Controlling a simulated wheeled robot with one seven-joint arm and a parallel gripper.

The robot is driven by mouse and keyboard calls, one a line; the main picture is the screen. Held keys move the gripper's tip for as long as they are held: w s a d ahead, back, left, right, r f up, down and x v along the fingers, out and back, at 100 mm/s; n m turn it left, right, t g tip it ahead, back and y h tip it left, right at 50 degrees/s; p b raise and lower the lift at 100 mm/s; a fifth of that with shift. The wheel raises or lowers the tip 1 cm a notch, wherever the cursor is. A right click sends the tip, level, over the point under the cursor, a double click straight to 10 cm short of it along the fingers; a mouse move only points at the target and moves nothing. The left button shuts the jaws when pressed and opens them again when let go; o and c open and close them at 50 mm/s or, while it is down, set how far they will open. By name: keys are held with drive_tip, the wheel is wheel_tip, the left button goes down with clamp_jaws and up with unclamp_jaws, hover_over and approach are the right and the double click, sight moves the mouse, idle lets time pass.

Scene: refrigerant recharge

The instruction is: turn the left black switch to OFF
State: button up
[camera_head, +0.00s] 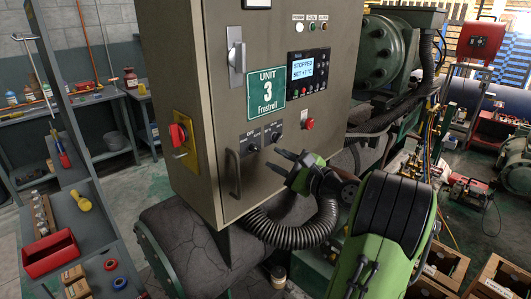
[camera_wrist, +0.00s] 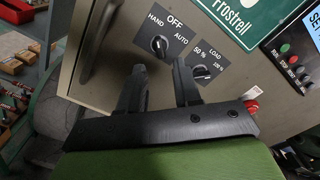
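The left black switch (camera_wrist: 159,46) is a round knob on the grey cabinet front, with HAND, OFF and AUTO printed around it. A small pale mark on it seems to lie toward HAND, but it is too small to be sure. In the head view the left switch (camera_head: 253,148) sits below the green Unit 3 sign. My gripper (camera_wrist: 158,66) is open and empty, its two black fingers apart, their tips just below the switch in the wrist view. In the head view my gripper (camera_head: 273,160) is below and right of the switch. I see no contact.
A second black switch (camera_wrist: 201,73), marked LOAD, lies right of it, close to the right finger. A red button (camera_head: 308,123) is further right. A vertical door handle (camera_head: 234,173) stands out at left. A corrugated hose (camera_head: 290,236) runs below my gripper.

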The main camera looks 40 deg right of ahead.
sight(257, 150)
drive_tip(key=w+p, duration=0.1)
drive_tip(key=w, duration=0.5)
drive_tip(key=shift+w+a, duration=0.1)
drive_tip(key=shift+a, duration=0.1)
clamp_jaws()
drive_tip(key=shift+r+m+p, duration=0.1)
drive_tip(key=shift+m+p, duration=1.4)
drive_tip(key=shift+p, duration=1)
drive_tip(key=shift+m+p, duration=0.7)
drive_tip(key=shift+p, duration=0.4)
drive_tip(key=shift+m+p, duration=1.7)
drive_tip(key=shift+p, duration=1.2)
unclamp_jaws()
